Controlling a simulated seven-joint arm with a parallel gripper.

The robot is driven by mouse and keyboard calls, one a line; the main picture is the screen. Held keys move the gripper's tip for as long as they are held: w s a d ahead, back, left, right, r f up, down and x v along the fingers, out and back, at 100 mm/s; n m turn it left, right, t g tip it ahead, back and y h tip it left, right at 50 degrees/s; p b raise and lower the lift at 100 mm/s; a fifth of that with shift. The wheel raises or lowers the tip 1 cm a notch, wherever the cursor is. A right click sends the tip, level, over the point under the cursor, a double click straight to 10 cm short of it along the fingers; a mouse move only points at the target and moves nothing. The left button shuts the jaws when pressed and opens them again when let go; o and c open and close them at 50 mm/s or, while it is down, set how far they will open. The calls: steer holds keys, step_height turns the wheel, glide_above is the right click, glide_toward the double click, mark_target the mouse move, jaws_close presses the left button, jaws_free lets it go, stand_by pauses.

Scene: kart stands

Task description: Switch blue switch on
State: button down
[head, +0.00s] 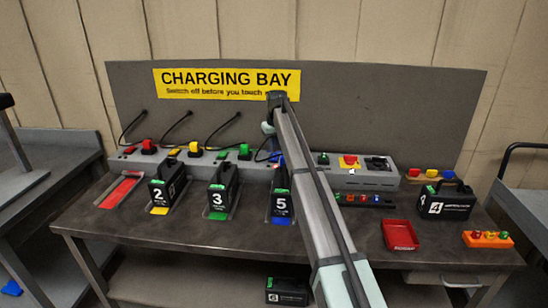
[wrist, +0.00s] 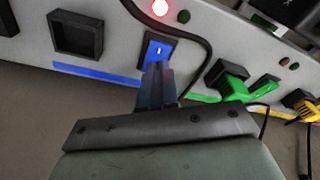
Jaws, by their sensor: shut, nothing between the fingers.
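The blue switch (wrist: 158,50) is a blue rocker with a small white mark, set in a dark frame on the grey panel in the wrist view. My gripper (wrist: 158,70) is shut and empty, its fingertips right in front of the switch and covering its lower part. I cannot tell whether they touch it, or which way the rocker is tilted. A round lamp (wrist: 160,7) beside the switch glows red, with a dark green lamp next to it.
In the wrist view, an empty square socket (wrist: 76,35) is left of the switch, a black cable loops on its right, and a green plug (wrist: 230,80) and green switch (wrist: 264,88) lie further right. In the head view, battery 5 (head: 281,205) stands before the panel.

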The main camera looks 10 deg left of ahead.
mark_target(274, 159)
step_height(274, 159, up, 4)
steer(key=shift+r, duration=0.1)
stand_by(0.5)
